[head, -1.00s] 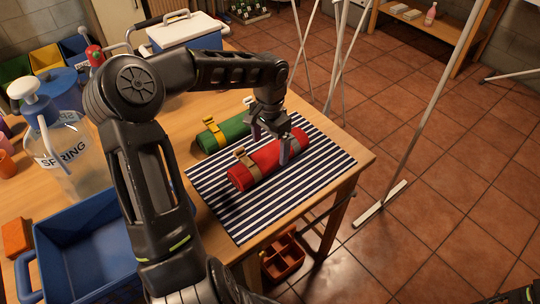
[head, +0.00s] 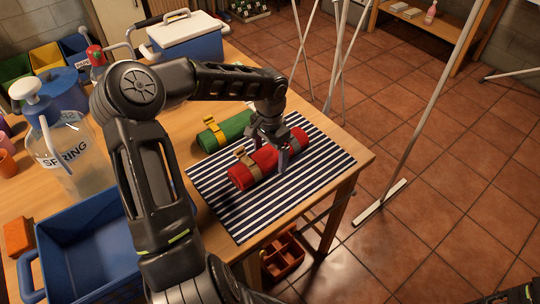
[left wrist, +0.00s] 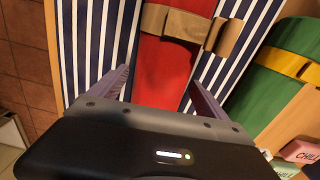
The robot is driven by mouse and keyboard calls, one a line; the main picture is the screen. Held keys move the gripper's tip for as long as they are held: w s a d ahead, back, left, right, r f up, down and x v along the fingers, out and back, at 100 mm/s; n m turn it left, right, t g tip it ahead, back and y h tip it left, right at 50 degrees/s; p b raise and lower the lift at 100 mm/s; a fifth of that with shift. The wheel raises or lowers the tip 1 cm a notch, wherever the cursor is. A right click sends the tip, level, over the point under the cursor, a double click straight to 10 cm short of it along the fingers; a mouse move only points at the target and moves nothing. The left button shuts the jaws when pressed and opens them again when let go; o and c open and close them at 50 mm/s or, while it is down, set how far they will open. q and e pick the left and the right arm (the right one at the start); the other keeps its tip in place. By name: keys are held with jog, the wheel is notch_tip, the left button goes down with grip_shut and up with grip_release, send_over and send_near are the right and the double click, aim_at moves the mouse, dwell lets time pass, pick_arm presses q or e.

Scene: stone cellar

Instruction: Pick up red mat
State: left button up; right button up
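The red mat (head: 254,167) is rolled up, with tan straps around it. It lies on a navy-and-white striped cloth (head: 243,224) on the wooden table. My left gripper (head: 268,149) is over the mat toward its right part, fingers pointing down. In the left wrist view, the gripper (left wrist: 158,80) is open, one finger on each side of the red mat (left wrist: 162,62), with striped cloth showing beside them. Part of the mat is hidden behind the gripper. My right gripper is not clearly in view.
A rolled green mat (head: 226,131) with a yellow strap lies behind the red one. A blue bin (head: 85,245), a spray bottle (head: 63,150) and a blue-and-white cooler (head: 190,40) stand on the table.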

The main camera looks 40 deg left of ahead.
pick_arm(q)
jog(key=c, duration=1.8)
